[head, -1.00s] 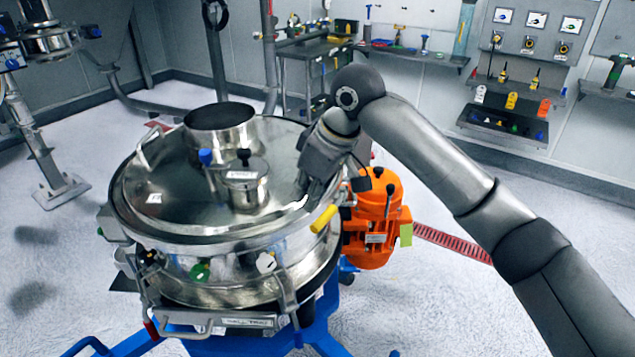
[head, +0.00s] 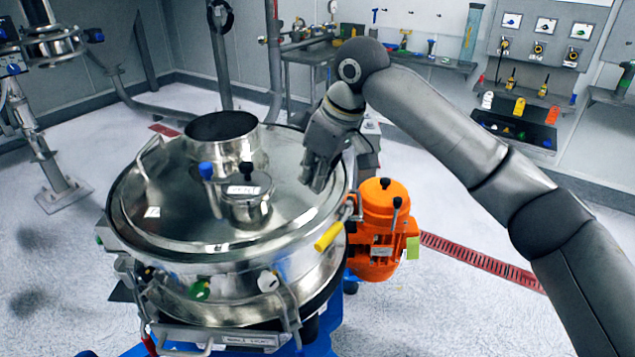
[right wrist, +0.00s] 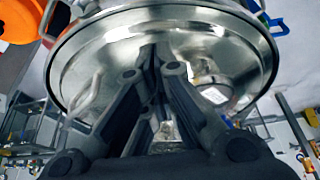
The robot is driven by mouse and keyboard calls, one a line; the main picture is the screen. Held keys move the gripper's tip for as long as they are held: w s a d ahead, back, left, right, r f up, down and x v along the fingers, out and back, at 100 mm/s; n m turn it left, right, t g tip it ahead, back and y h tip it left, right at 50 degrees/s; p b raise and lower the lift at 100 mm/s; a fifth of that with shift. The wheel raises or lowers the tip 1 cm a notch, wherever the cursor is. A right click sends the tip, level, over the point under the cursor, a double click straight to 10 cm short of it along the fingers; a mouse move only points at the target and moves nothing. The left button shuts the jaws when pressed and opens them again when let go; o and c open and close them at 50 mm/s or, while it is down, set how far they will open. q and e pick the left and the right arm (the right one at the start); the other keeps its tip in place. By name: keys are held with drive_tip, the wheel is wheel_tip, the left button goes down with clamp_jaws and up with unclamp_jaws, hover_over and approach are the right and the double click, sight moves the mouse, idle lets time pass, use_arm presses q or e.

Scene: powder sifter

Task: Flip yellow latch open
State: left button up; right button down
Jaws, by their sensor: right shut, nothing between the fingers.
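The yellow latch (head: 328,236) is a yellow handle on the right front rim of the round steel sifter (head: 160,225). It points down and to the left, out from the rim. My right gripper (head: 314,188) is shut and empty, above the right side of the sifter lid, up and behind the latch and apart from it. In the right wrist view the gripper fingers (right wrist: 155,55) are together in front of the shiny lid (right wrist: 110,45). The yellow latch does not show in that view. My left gripper is not in view.
An orange motor (head: 382,230) stands right of the sifter. A steel neck (head: 222,138), a small capped port (head: 247,203) and a blue-topped knob (head: 206,172) rise from the lid. White (head: 268,281) and green (head: 201,289) latches hang at the front.

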drive_tip(key=p, duration=0.2)
hover_over(314, 226)
drive_tip(key=w+a, duration=0.1)
drive_tip(key=a, duration=0.1)
drive_tip(key=f, duration=0.7)
drive_tip(key=shift+w+a, duration=0.1)
drive_tip(key=shift+w, duration=0.1)
drive_tip(key=shift+s+d+f+p, duration=0.2)
drive_tip(key=shift+s+d+f, duration=0.15)
drive_tip(key=shift+d, duration=0.2)
drive_tip(key=shift+s+d+f+p, duration=0.15)
drive_tip(key=shift+s+d+f, duration=0.15)
drive_tip(key=shift+d, duration=0.2)
drive_tip(key=shift+s+d+f, duration=0.2)
drive_tip(key=shift+s+d, duration=0.1)
drive_tip(key=shift+d, duration=0.15)
drive_tip(key=shift+f, duration=0.15)
drive_tip(key=shift+s+d+n+p, duration=0.2)
drive_tip(key=shift+d+n+p, duration=0.1)
drive_tip(key=shift+p, duration=0.4)
